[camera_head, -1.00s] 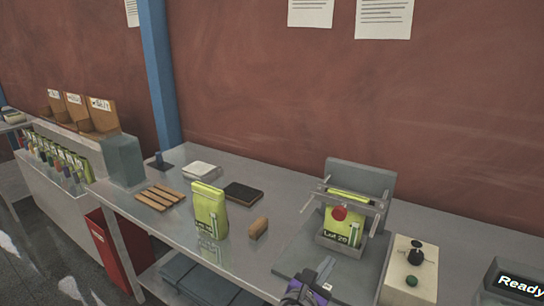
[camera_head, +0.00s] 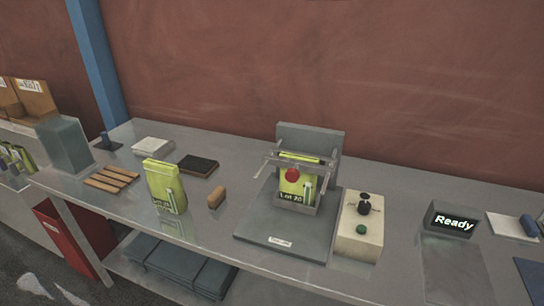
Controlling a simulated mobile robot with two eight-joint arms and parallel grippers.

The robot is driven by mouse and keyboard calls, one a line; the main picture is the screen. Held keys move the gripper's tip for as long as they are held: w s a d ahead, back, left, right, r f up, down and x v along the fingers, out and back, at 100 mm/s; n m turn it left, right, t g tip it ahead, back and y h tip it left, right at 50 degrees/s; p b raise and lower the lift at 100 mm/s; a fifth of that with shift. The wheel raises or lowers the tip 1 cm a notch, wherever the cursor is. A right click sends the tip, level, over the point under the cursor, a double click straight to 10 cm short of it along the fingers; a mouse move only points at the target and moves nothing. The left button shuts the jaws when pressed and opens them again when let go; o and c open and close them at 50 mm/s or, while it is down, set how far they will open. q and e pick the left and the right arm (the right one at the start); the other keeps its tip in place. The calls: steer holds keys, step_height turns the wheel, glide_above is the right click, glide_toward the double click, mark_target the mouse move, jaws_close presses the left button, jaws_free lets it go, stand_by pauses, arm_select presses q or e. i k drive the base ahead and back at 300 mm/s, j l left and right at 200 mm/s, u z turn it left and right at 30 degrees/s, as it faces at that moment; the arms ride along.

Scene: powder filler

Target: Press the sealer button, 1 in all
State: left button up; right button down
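The sealer (camera_head: 310,134) stands on the bench in the middle of the view, with a grey base plate (camera_head: 270,240) in front. A green and white pouch marked "Lot 20" (camera_head: 290,187) stands upright in it, under its bar. A round red part (camera_head: 292,174) sits at the front of the bar. A beige control box (camera_head: 350,245) stands just right of the sealer. It carries a black knob (camera_head: 364,207) and a green button (camera_head: 361,230). I cannot tell from a label which part is the sealer button. Neither of my grippers is in view.
Another green pouch (camera_head: 165,186) stands to the left, with a brown block (camera_head: 217,198), a slatted wooden rack (camera_head: 112,179) and a dark pad (camera_head: 198,166) near it. A display reading "Ready" (camera_head: 451,220) stands to the right. Bench before the display is clear.

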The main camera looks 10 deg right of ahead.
mark_target(362, 229)
steer(key=z, duration=1.35)
